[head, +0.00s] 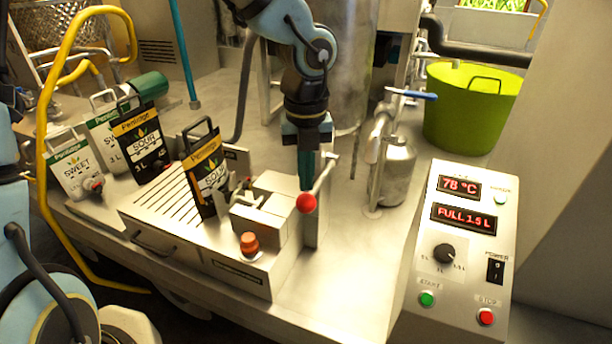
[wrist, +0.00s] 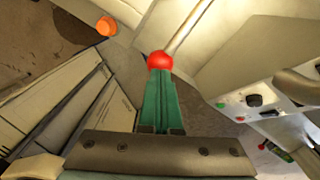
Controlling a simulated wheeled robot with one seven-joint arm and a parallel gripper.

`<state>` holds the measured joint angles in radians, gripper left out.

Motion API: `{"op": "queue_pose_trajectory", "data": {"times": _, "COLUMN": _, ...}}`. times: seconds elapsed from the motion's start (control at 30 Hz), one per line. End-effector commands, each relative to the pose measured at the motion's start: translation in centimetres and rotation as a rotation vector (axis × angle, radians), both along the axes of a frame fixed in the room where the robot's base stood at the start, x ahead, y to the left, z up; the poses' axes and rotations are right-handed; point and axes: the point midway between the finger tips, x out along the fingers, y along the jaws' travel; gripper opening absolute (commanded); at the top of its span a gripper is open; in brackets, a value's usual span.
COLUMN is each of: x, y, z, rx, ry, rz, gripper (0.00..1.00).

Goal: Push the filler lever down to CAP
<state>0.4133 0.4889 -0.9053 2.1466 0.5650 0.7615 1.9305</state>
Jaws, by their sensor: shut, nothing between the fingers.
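The filler lever is a thin metal rod with a red ball knob (head: 306,202) at its near end, beside the filler block. In the head view the rod runs from the knob up and right to a pivot. The red knob also shows in the wrist view (wrist: 160,61), just beyond my fingertips. My gripper (head: 306,184) is shut and empty, its green fingers pointing down, with the tips right at or just above the knob. I cannot tell whether they touch it. No CAP marking is readable. A black pouch (head: 206,172) labelled SOUR stands at the filler, left of the lever.
An orange knob (head: 249,243) sits on the filler's front. More pouches (head: 139,142) stand at left. A control box (head: 458,255) reading 78 °C and FULL 1.5 L is at right. A steel vessel with a blue-handled tap (head: 396,170) and a green tub (head: 470,110) stand behind.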

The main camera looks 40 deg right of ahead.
Motion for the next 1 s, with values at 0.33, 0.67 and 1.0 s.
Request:
{"op": "queue_pose_trajectory", "data": {"times": 0.33, "x": 0.0, "y": 0.0, "z": -1.6, "rx": 0.000, "ry": -0.001, "rz": 0.001, "gripper": 0.00}}
{"op": "queue_pose_trajectory", "data": {"times": 0.67, "x": 0.1, "y": 0.0, "z": -2.9, "rx": 0.000, "ry": -0.001, "rz": 0.000, "gripper": 0.00}}
{"op": "queue_pose_trajectory", "data": {"times": 1.0, "x": 0.1, "y": -0.1, "z": -4.3, "rx": 0.000, "ry": -0.001, "rz": 0.000, "gripper": 0.00}}
